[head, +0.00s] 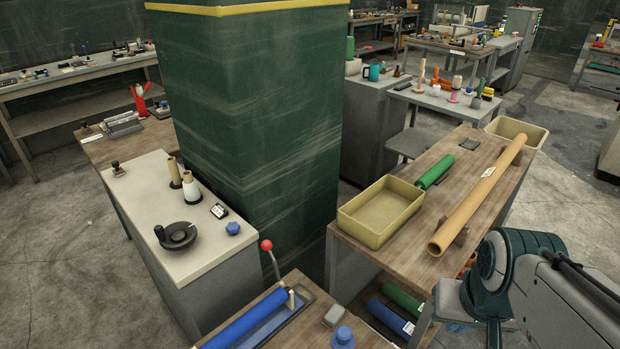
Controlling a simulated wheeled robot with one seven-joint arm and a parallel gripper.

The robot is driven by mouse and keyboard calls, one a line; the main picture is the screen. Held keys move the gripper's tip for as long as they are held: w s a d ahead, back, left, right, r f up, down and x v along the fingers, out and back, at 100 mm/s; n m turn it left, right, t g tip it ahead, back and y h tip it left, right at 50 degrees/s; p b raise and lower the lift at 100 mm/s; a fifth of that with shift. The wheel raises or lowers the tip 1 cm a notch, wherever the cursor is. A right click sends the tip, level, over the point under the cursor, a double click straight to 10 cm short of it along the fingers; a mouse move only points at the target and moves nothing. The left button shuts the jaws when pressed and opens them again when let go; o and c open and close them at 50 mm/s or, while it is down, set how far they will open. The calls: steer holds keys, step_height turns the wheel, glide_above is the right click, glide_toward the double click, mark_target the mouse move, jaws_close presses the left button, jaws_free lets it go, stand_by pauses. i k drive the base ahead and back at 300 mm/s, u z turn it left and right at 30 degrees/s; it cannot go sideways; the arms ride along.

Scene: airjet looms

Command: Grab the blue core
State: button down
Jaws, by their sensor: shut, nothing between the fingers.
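A long blue core (245,320) lies slanting in a narrow tray (318,300) on the wooden bench at the bottom of the head view; its near end runs out of the frame. Another blue roll (390,318) lies on the low shelf under the right-hand table, beside a green one (403,300). My arm shows at the lower right, to the right of both blue rolls. My gripper cannot be made out in the view.
The right-hand wooden table (400,235) holds a yellow bin (380,212), a green roll (435,171) and a long cardboard tube (480,195). A dark green pillar (260,120) stands in the middle. A red-knobbed lever (267,245) rises behind the blue core.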

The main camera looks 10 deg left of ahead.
mark_target(231, 335)
steer(key=u, duration=1.8)
steer(key=i, duration=0.15)
steer(key=u, duration=0.15)
